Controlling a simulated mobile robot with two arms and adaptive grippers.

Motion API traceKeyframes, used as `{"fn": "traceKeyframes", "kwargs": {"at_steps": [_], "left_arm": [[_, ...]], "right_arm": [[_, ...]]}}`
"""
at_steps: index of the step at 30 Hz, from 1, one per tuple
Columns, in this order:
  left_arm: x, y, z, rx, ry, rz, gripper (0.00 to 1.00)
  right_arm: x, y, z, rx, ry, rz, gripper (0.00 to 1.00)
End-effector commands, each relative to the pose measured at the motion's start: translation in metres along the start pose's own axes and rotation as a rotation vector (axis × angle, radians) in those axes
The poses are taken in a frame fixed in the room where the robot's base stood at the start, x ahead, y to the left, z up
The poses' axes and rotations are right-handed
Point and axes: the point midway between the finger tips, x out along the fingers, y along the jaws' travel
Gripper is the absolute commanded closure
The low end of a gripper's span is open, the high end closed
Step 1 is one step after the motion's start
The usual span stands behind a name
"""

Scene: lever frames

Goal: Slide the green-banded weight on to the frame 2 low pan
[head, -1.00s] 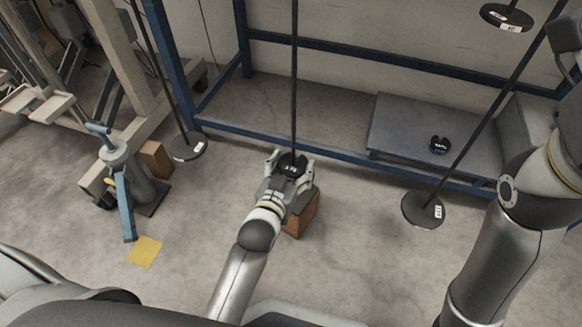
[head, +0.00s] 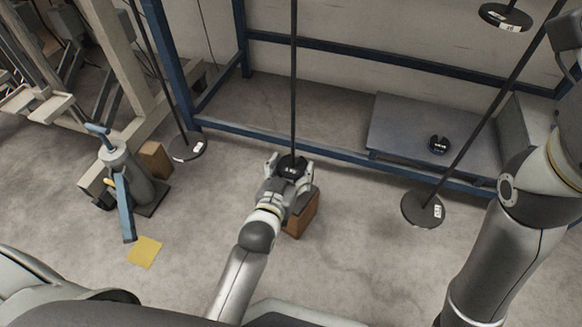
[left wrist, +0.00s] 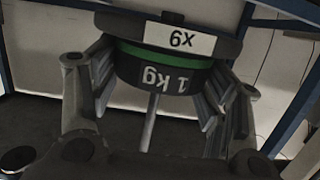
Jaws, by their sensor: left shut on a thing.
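The dark green-banded weight (left wrist: 160,72), marked 1 kg, is between the fingers of my left gripper (left wrist: 155,85). The gripper (head: 291,163) is shut on it at the lower end of the middle hanging rod (head: 293,80). In the head view the weight (head: 291,170) shows only as a small dark top; its green band is hidden there. In the left wrist view a dark disc with a white label (left wrist: 180,38), probably that rod's pan, lies against the weight; I cannot tell whether a thin gap remains. My right gripper is out of view.
Other hanging pans are at left (head: 187,148), right (head: 423,211) and top right (head: 506,17). Another dark weight (head: 439,145) lies on the grey platform (head: 400,125). A brown block (head: 302,215) is below my left gripper. A blue-handled post (head: 140,180) stands left.

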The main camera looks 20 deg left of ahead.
Motion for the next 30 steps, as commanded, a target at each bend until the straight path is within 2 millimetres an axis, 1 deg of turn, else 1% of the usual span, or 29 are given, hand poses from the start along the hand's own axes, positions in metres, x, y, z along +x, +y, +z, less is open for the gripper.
{"fn": "traceKeyframes", "kwargs": {"at_steps": [1, 6, 7, 12, 13, 20, 21, 30], "left_arm": [[0.0005, 0.0001, -0.0044, -0.001, 0.011, 0.000, 0.78], [0.0005, 0.0001, -0.0047, -0.001, 0.011, 0.000, 0.78], [0.0005, 0.0001, -0.0047, -0.001, 0.011, 0.000, 0.30], [0.0003, 0.0001, -0.0030, -0.001, 0.007, 0.000, 0.08], [0.0003, 0.0001, -0.0026, 0.000, 0.006, 0.000, 0.06], [0.0002, 0.0000, -0.0009, 0.000, 0.002, 0.000, 0.06], [-0.0003, -0.0001, 0.0044, 0.000, -0.009, 0.000, 0.06], [-0.0003, -0.0001, 0.0018, 0.000, -0.004, 0.000, 0.06]], "right_arm": [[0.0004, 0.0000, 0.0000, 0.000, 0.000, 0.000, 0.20], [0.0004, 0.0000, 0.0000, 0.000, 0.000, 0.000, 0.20], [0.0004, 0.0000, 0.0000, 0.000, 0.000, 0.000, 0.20], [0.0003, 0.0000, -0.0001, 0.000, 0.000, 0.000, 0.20], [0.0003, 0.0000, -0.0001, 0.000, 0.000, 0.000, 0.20], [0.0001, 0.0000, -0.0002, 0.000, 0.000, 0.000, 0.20], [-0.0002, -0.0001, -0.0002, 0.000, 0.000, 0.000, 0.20], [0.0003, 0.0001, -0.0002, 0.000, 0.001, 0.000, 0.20]]}}
